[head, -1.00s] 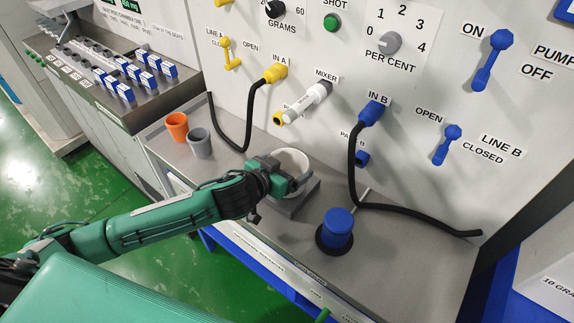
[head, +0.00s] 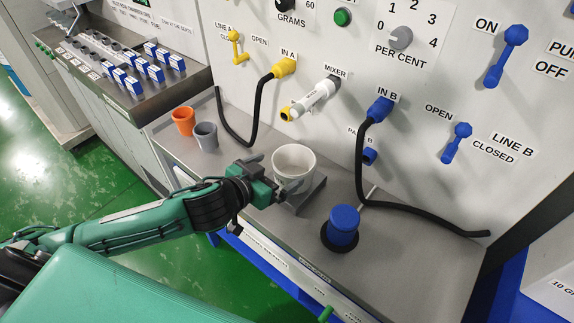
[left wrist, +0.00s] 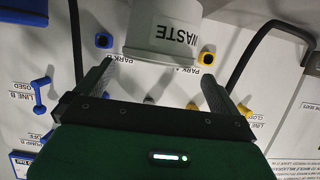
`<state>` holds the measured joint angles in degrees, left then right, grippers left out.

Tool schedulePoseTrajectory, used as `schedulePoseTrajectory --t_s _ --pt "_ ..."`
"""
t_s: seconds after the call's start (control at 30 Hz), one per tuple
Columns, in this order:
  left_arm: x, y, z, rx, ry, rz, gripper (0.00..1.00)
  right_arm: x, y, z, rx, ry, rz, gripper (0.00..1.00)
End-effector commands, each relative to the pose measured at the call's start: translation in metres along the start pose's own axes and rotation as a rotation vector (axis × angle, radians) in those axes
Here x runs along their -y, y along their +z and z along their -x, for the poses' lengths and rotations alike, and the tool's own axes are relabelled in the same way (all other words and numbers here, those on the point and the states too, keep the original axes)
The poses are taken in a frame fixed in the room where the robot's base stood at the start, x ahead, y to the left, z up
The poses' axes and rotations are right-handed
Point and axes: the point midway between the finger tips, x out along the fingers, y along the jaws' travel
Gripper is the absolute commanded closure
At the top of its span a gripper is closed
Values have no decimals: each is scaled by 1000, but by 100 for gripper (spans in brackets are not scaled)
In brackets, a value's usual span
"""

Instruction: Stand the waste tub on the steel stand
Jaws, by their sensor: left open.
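The waste tub (head: 294,160) is a white round tub, upright on the grey steel stand (head: 309,194) on the bench in the head view. It also shows at the top of the left wrist view (left wrist: 162,32), with its WASTE label upside down there. My left gripper (head: 277,182) is open and empty, just in front of the tub on its near left side. In the left wrist view its two fingers (left wrist: 157,75) are spread apart, with the tub beyond their tips. My right gripper is not in view.
An orange cup (head: 183,121) and a grey cup (head: 205,136) stand left of the stand. A blue capped cylinder (head: 342,226) stands to its right. The mixer (head: 313,98) and black hoses (head: 362,165) are on the panel behind. The bench's right front is clear.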

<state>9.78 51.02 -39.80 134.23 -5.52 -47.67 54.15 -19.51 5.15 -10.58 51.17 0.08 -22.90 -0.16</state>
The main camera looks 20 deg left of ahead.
Motion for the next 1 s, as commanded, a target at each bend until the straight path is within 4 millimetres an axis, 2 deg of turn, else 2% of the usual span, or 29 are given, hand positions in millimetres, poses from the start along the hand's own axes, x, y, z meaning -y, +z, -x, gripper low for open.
schedulePoseTrajectory --t_s 0.1,0.33,1.0 --pt "0 1 20 1 0 -1 0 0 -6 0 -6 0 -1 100" --pt "0 0 40 0 0 0 0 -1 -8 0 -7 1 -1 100" --pt "-1 1 44 2 -2 2 0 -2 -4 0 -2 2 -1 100"
